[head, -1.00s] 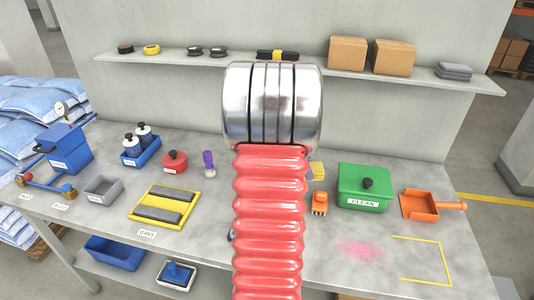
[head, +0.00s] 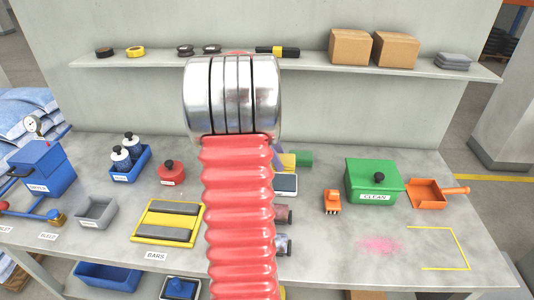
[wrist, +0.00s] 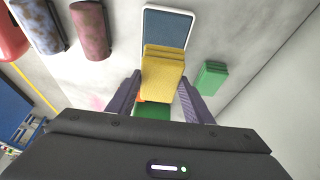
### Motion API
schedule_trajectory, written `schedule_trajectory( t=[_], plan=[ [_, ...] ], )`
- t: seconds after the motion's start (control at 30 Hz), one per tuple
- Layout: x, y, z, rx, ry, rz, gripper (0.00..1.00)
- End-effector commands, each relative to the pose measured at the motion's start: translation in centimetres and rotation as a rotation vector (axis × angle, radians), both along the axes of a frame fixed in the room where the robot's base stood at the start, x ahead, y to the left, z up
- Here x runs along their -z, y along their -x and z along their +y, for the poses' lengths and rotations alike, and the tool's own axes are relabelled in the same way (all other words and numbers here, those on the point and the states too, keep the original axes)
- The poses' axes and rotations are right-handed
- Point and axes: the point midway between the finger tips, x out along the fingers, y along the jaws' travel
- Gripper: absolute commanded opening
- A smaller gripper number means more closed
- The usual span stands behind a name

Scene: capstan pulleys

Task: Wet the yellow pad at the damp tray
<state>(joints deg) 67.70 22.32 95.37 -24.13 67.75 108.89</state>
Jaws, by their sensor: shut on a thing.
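My gripper (wrist: 161,84) has two purple fingers and is shut on the yellow pad (wrist: 164,66) in the wrist view. A white-rimmed tray with a dark blue surface (wrist: 167,28), seemingly the damp tray, lies just past the pad. The pad overlaps its near edge in the picture; I cannot tell if they touch. In the head view the yellow pad (head: 288,160) shows just right of my red arm, behind the tray (head: 285,184), which my arm partly hides. A green pad (wrist: 212,75) lies apart from the yellow one, by the wall side.
Two patterned rollers (wrist: 90,28) lie near the tray. An orange brush (head: 332,202), a green CLEAN box (head: 374,183) and an orange dustpan (head: 426,192) stand on the right. A pink smear (head: 379,245) marks the table beside a yellow-taped corner. A wall shelf (head: 300,63) runs behind.

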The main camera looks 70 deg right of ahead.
Motion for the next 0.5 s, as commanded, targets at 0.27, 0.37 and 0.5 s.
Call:
schedule_trajectory(
  t=[0.27,0.37,0.5],
  plan=[
    [-0.01,0.40,0.00,0.009,0.000,0.000,0.28],
    [-0.01,0.61,-0.03,0.012,0.000,0.000,0.28],
    [0.09,0.79,-0.05,0.015,0.000,0.000,0.28]
  ],
)
